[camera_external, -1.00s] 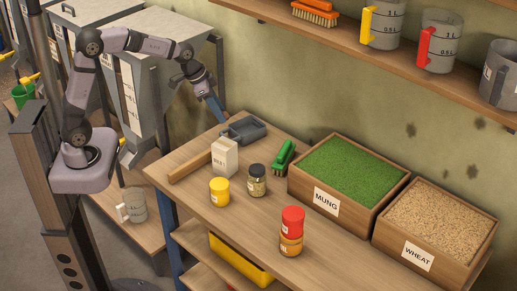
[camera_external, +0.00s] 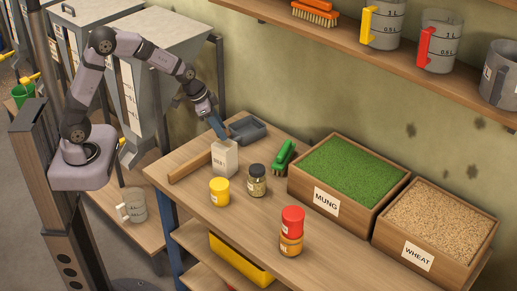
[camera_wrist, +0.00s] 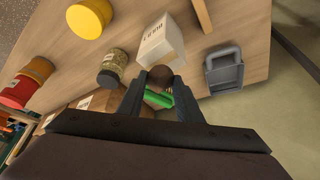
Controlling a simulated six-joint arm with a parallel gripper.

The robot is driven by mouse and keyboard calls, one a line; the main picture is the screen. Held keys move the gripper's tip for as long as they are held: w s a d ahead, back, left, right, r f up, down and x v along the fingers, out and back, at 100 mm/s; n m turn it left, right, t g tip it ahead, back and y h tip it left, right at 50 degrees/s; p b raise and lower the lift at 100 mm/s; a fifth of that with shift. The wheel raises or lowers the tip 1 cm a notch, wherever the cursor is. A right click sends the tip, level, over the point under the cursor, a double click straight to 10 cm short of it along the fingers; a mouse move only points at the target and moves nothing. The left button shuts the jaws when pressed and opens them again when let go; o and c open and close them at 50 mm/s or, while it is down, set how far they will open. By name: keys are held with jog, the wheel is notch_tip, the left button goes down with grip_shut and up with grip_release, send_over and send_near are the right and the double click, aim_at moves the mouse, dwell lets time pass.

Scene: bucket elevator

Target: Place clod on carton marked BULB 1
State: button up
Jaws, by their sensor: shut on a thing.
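A white carton (camera_external: 224,160) with a small printed label stands on the wooden bench. It also shows in the wrist view (camera_wrist: 160,43), where its label is blurred. My gripper (camera_external: 219,134) is just above the carton, fingers pointing down. In the wrist view, my gripper (camera_wrist: 160,82) is shut on the clod (camera_wrist: 160,74), a dark brown lump between the fingertips. The clod appears close to the carton's near end there; I cannot tell whether they touch. In the external view, the clod is not clearly visible.
A grey dustpan (camera_external: 247,129) lies behind the carton and a wooden strip (camera_external: 189,167) lies left of it.

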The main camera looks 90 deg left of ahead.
jog(key=shift+f, duration=1.35)
jog(key=shift+f, duration=0.2)
jog(key=o, duration=1)
jog(key=shift+o, duration=0.2)
jog(key=shift+r, duration=0.2)
jog(key=shift+s+r, duration=0.1)
jog(key=shift+r, duration=0.35)
jog(key=b+v, duration=0.1)
jog(key=v, duration=1)
jog(key=shift+s, duration=0.1)
